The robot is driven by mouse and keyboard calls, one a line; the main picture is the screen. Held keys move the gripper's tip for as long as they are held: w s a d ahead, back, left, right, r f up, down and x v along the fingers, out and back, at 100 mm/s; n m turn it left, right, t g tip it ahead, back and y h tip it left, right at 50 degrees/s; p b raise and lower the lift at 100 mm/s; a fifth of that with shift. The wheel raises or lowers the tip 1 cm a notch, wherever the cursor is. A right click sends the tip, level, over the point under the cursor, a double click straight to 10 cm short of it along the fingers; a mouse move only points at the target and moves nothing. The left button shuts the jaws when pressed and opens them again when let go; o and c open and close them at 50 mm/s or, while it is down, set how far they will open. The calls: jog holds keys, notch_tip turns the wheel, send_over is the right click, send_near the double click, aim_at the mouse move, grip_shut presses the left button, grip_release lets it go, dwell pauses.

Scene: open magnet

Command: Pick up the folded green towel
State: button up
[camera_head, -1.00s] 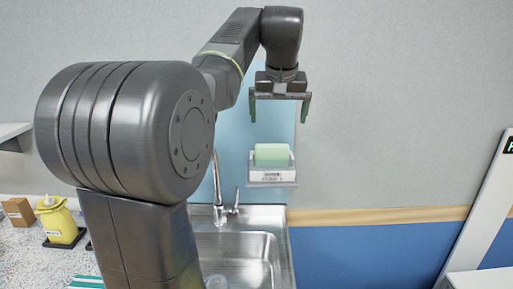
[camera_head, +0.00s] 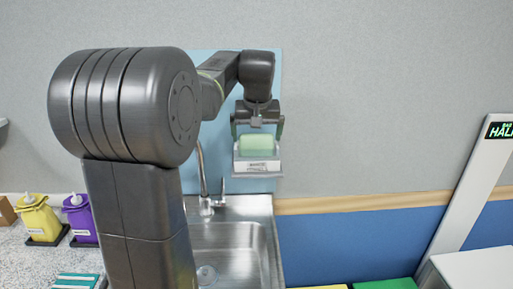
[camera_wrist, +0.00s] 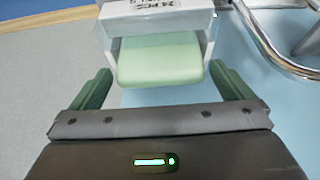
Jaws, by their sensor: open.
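The folded green towel (camera_head: 257,145) is a pale green, rounded block in a white labelled wall holder (camera_head: 257,168) above the sink. In the wrist view the towel (camera_wrist: 160,62) lies ahead, between the side arms of the holder (camera_wrist: 150,25), whose label appears upside down. My gripper (camera_head: 257,130) is just above the towel in the head view, its two green fingers apart. In the wrist view my gripper (camera_wrist: 161,73) has one finger on each side of the towel, with visible gaps. It holds nothing. The towel's far side is hidden.
A steel tap (camera_head: 203,175) rises left of the holder, over the sink (camera_head: 230,240). Yellow (camera_head: 38,218) and purple (camera_head: 80,218) bottles stand on the left counter. A bright green item (camera_head: 385,284) shows at the bottom edge. Bare wall lies to the right.

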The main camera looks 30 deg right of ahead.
jog(key=shift+x, duration=1)
jog(key=shift+c, duration=0.2)
jog(key=c, duration=0.6)
jog(key=shift+c, duration=0.2)
jog(key=shift+r, duration=0.15)
notch_tip(320, 180, up, 10)
notch_tip(320, 180, up, 7)
jog(key=p, duration=0.8)
jog(key=shift+r, duration=0.2)
